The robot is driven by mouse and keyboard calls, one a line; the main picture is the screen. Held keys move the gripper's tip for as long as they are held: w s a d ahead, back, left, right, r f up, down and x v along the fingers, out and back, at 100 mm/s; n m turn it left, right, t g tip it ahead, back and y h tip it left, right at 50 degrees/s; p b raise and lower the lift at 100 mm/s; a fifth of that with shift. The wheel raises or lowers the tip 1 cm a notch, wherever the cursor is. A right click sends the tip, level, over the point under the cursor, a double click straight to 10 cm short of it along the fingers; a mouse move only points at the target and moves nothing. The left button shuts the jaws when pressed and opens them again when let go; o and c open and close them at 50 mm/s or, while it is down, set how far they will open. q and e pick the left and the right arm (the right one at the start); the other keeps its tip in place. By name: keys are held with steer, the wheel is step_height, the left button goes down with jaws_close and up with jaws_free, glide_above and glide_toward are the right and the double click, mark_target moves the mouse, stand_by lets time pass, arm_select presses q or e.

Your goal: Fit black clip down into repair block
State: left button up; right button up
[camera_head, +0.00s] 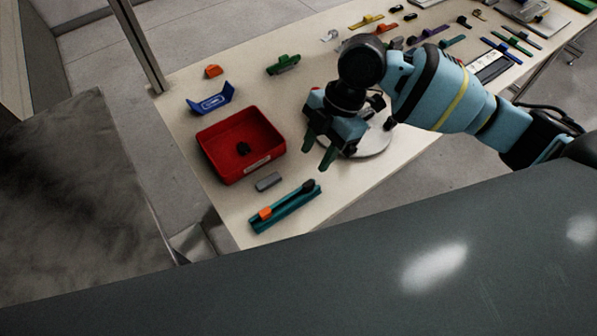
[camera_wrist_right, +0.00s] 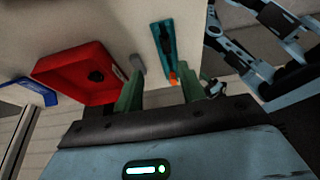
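A long teal block (camera_head: 287,214) lies near the table's front edge, with an orange clip (camera_head: 265,214) at its near-left end and a black clip (camera_head: 308,186) at its far-right end. I cannot tell how deep either clip sits. Another small black piece (camera_head: 243,148) lies in the red tray (camera_head: 221,174). No label marks which part is the repair block. My right gripper (camera_head: 318,148) is open and empty, pointing down above the table, right of the tray and beyond the teal block. In the wrist view, the teal block (camera_wrist_right: 161,38) shows beyond its green fingers.
A grey block (camera_head: 268,182) lies between tray and teal block. A blue bracket (camera_head: 211,101), an orange piece (camera_head: 213,71) and a green piece (camera_head: 283,65) lie behind. A round pale plate (camera_head: 369,142) sits beneath my right arm. Several coloured parts lie farther back.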

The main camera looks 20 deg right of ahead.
mark_target(309, 183)
steer(key=shift+s+a+f, duration=0.15)
steer(key=shift+s+f, duration=0.1)
steer(key=shift+f, duration=0.3)
steer(key=shift+s+a+f, duration=0.15)
steer(key=shift+s+f, duration=0.1)
steer(key=shift+f, duration=0.5)
steer(key=x, duration=0.4)
steer(key=shift+s+d+f, duration=0.15)
steer(key=shift+s+d, duration=0.05)
steer(key=shift+d, duration=0.1)
arm_select(q)
steer(key=shift+s+d, duration=0.1)
steer(key=shift+s, duration=0.4)
arm_select(e)
steer(key=shift+a+f, duration=0.15)
steer(key=shift+f, duration=0.25)
jaws_close()
